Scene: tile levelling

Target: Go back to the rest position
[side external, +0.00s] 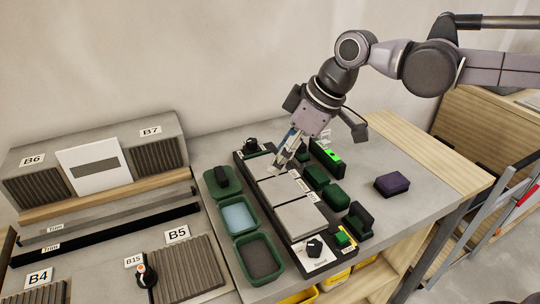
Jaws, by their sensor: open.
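My gripper (292,152) points down over the back part of a dark tray (262,190) that holds a row of grey tiles. The tiles include a middle tile (279,189) and a front tile (299,219). The fingers are open, and one finger hides part of the back tile. I cannot tell whether the fingertips touch the tile or hang just above it. No held object shows between the fingers.
Left of the tray stand green containers, one with light blue content (238,217) and one dark inside (262,258). Green blocks (334,197), a level with a bright green window (327,154) and a purple block (392,184) lie right. Bare table shows around the purple block.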

